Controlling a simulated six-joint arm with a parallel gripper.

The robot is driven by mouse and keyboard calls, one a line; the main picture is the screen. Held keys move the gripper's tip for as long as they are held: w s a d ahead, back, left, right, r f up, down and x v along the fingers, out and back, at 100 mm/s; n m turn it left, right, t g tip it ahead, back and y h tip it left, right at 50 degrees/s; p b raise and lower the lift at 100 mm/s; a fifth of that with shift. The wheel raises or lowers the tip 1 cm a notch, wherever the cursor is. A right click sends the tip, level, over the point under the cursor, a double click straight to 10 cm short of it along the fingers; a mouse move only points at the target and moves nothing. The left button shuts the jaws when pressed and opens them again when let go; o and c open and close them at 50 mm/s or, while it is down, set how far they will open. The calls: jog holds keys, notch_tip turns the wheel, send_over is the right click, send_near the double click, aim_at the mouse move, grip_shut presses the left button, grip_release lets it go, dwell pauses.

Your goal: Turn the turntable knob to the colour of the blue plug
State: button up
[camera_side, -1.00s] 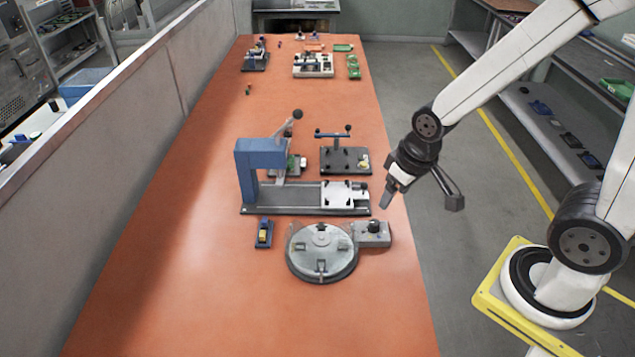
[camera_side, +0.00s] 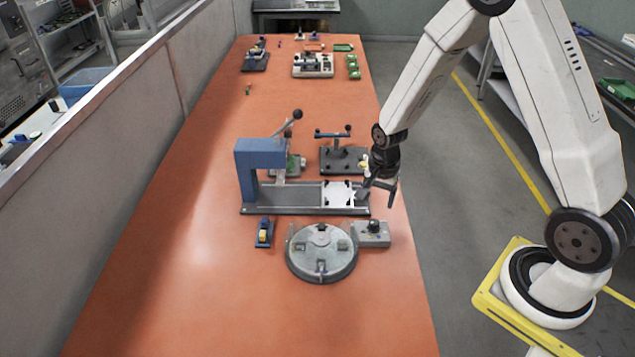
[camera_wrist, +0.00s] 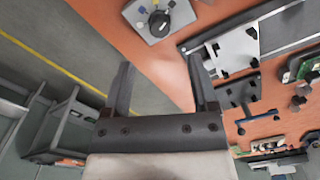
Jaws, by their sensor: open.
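The turntable (camera_side: 322,258) is a round grey metal disc with small dark fittings, on the near part of the orange table. The grey knob box (camera_side: 381,238) adjoins its right side and bears a black knob (camera_side: 374,226). In the wrist view the knob (camera_wrist: 159,24) is at the top, with small coloured marks around it; its exact setting is too small to tell. My gripper (camera_side: 378,197) is open and empty, above the table's right edge, behind the knob box; its fingers (camera_wrist: 160,66) are spread in the wrist view. I cannot make out a blue plug with certainty.
A blue press frame (camera_side: 262,158) on a grey rail stands behind the turntable, near my gripper. A small blue block with a yellow part (camera_side: 264,233) lies left of the turntable. A dark stand with a blue bar (camera_side: 344,160) is farther back. The table's front is clear.

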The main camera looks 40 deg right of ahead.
aim_at(374, 222)
jog(key=shift+w+d+f+m, duration=0.15)
jog(key=shift+d+f+m, duration=0.3)
jog(key=shift+f+m, duration=0.3)
jog(key=shift+f, duration=0.15)
jog(key=shift+f, duration=3.8)
grip_shut()
